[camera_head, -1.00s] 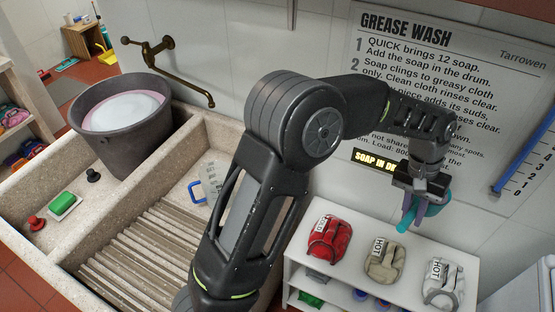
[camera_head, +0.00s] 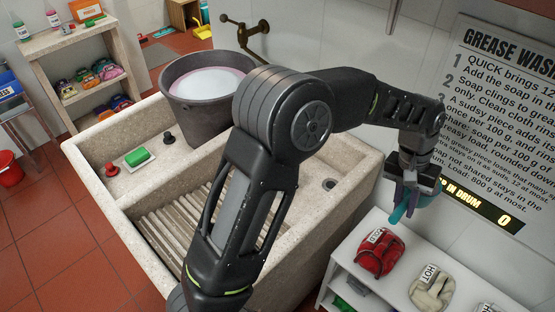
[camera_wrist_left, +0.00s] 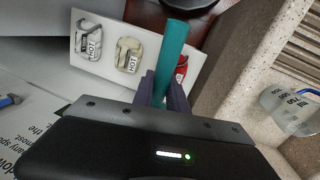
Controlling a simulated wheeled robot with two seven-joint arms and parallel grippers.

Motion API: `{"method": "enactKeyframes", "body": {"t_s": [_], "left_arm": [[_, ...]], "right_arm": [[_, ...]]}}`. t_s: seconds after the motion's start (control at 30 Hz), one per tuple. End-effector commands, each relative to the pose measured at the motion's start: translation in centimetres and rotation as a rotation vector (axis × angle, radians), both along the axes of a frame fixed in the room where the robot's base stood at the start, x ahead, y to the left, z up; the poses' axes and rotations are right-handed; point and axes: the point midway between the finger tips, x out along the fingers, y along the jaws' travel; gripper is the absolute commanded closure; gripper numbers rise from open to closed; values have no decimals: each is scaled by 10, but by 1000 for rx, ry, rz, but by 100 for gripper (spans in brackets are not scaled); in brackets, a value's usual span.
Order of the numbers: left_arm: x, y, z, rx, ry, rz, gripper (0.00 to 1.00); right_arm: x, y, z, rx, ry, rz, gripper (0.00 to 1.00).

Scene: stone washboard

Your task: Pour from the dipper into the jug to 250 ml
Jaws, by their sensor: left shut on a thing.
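My left gripper (camera_head: 412,187) hangs in the air above the white shelf, right of the sink. It is shut on a teal bar, seen in the left wrist view (camera_wrist_left: 171,55), where the purple-grey fingers (camera_wrist_left: 164,94) close around it. The bar looks like a handle; I cannot make out a dipper bowl on it. The clear jug with dark markings (camera_wrist_left: 292,108) shows at the right edge of the left wrist view, apart from the gripper. In the head view my arm hides it. Its liquid level cannot be read. My right gripper is not in view.
A stone sink (camera_head: 105,205) with a ribbed washboard (camera_head: 185,232) fills the middle. A dark tub (camera_head: 190,118) with whitish contents stands at its back under a brass tap (camera_head: 245,35). Green soap (camera_head: 137,157) lies on the rim. Red (camera_head: 378,255) and beige (camera_head: 432,288) bundles sit on the shelf.

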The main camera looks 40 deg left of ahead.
Motion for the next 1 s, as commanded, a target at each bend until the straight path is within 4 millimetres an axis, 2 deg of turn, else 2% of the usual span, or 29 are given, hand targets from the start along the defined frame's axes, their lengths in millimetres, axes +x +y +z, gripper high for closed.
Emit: {"method": "enactKeyframes", "body": {"t_s": [0.37,0.57,0.77,1.0], "left_arm": [[2,2,1,-1,-2,0,100],[11,19,0,-6,-4,4,100],[27,56,-3,-13,-5,9,100],[47,129,-10,-24,-12,14,100]], "right_arm": [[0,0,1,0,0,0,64],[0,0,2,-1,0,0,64],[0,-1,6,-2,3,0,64],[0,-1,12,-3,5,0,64]]}}
